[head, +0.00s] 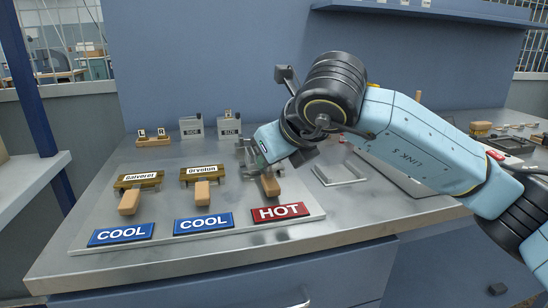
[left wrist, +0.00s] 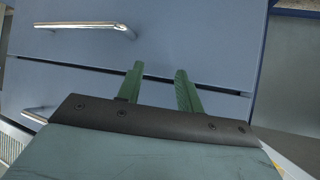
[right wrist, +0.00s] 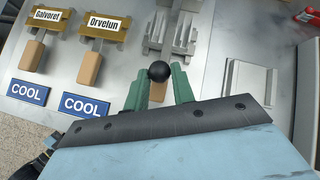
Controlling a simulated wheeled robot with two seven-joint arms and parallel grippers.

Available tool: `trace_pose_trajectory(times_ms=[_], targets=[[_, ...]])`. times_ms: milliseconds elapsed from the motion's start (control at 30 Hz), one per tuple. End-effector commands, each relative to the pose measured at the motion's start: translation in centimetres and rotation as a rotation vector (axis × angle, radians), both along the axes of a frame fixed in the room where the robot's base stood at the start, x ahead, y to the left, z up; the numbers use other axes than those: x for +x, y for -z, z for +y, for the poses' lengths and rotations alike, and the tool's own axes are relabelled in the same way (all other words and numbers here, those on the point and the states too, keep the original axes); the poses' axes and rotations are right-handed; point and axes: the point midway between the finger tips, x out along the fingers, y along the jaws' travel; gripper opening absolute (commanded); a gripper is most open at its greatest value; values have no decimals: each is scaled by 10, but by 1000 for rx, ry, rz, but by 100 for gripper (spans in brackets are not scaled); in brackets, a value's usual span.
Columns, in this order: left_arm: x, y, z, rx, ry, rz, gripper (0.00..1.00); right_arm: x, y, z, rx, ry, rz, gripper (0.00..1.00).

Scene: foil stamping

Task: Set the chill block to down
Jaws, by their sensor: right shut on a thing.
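My right gripper (head: 250,153) reaches over the third station from the left, behind the red HOT sign (head: 279,211). In the right wrist view its green fingers (right wrist: 160,88) are shut on a black ball knob (right wrist: 158,71). A grey metal fixture (right wrist: 173,32) with upright parts stands just beyond the knob; I take it for the chill block, but its position is hard to tell. A wooden handle (head: 270,184) shows below the gripper in the head view. My left gripper (left wrist: 157,85) is open and empty in front of blue drawers.
Grey blocks (head: 191,127) and a small L/R stand (head: 152,138) are behind. A metal frame (head: 340,174) lies right.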

Motion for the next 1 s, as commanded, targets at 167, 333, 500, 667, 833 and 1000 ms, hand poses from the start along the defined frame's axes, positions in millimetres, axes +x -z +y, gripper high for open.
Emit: trace_pose_trajectory(times_ms=[167, 333, 500, 667, 833, 1000], targets=[[5, -5, -3, -11, 4, -46, 36, -6, 18, 3, -19, -11, 39, 0], [6, -6, -3, -13, 4, -52, 36, -6, 18, 3, -19, -12, 39, 0], [6, -6, -3, -13, 4, -51, 36, -6, 18, 3, -19, -13, 39, 0], [6, -6, -3, -13, 4, -50, 36, -6, 18, 3, -18, -12, 37, 38], [6, -6, -3, -13, 4, -50, 36, -4, 14, 2, -14, -9, 31, 45], [6, -6, -3, -12, 4, -49, 36, -4, 12, 1, -13, -8, 28, 45]])
